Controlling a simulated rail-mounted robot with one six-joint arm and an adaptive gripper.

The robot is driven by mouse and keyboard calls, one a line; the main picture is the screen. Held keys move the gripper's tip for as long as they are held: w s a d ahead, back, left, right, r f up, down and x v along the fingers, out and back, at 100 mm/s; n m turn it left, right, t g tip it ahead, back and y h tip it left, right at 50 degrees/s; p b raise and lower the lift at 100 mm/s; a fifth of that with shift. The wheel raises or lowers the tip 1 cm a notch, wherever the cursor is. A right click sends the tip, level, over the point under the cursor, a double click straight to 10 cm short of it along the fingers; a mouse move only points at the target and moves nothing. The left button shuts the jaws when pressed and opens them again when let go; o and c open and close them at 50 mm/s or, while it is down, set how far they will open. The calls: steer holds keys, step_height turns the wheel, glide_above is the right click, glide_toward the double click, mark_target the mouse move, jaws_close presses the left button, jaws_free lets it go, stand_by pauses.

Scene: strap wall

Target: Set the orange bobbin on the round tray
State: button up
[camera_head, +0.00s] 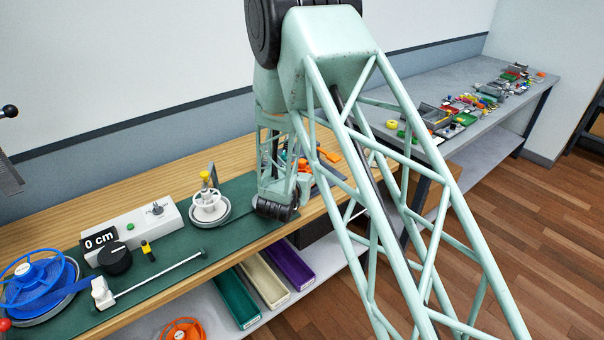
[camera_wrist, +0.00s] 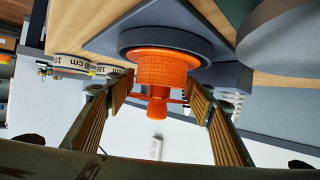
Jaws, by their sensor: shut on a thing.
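The orange bobbin (camera_wrist: 160,70) is in the middle of the wrist view, with a wide ribbed body and a narrow stem toward me. My gripper (camera_wrist: 161,88) has its two ribbed fingers on either side of it and is shut on it. A dark round tray-like disc (camera_wrist: 215,44) is directly behind the bobbin, on a dark grey base. I cannot tell whether bobbin and disc touch. In the head view my arm hides most of the gripper area, and I cannot clearly make out the bobbin there.
The wooden bench carries a green mat (camera_head: 236,214), a white spool stand (camera_head: 209,207), a "0 cm" control box (camera_head: 130,232) and a blue reel (camera_head: 38,283). Coloured bins (camera_head: 262,282) sit on the shelf below. A grey table (camera_head: 470,82) with many small parts is at the back right.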

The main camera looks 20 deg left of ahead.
steer(key=shift+f, duration=0.25)
steer(key=o, duration=0.9)
steer(key=shift+s+r, duration=0.1)
steer(key=shift+r, duration=0.05)
steer(key=p+v, duration=0.1)
steer(key=v, duration=1)
steer(key=shift+s, duration=0.4)
